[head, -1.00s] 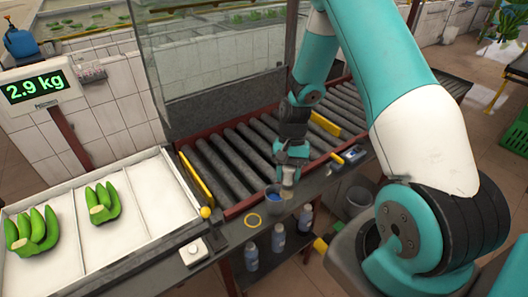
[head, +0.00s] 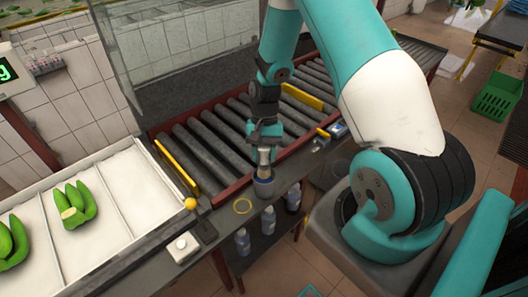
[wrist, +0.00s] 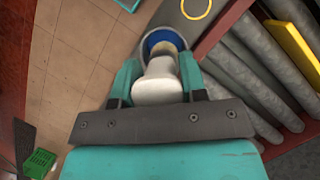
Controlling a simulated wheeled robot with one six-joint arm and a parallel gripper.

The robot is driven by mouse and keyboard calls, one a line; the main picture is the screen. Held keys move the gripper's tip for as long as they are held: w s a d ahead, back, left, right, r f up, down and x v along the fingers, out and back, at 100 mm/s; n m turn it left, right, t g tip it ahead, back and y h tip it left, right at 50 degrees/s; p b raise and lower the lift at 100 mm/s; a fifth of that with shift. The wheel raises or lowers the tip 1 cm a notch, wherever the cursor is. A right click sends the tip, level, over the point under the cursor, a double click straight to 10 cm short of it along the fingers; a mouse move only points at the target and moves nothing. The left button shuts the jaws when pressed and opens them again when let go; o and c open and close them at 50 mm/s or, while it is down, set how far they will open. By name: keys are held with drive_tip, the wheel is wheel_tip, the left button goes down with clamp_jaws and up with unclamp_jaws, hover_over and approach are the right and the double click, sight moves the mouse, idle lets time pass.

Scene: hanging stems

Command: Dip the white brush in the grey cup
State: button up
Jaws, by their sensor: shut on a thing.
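My gripper (head: 264,146) is shut on the white brush (head: 264,156), which points down below the fingers. The grey cup (head: 264,189) stands on the dark ledge in front of the rollers, directly under the brush. The brush's lower end meets the cup's mouth in the head view; its tip is hidden. In the wrist view, the brush (wrist: 158,84) sits between the fingers, and its far end overlaps the mouth of the cup (wrist: 146,47), where blue shows inside. I cannot tell how deep the tip is.
A yellow ring (head: 242,206) lies on the ledge left of the cup. A white button box (head: 182,248) and a yellow ball (head: 190,204) are farther left. Bottles (head: 293,197) stand below the ledge. Rollers (head: 214,141) run behind. Green bananas (head: 75,205) lie in the white tray.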

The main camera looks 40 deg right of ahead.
sight(264, 168)
drive_tip(key=shift+f+b, duration=2.2)
drive_tip(key=shift+f, duration=0.85)
drive_tip(key=shift+r, duration=0.1)
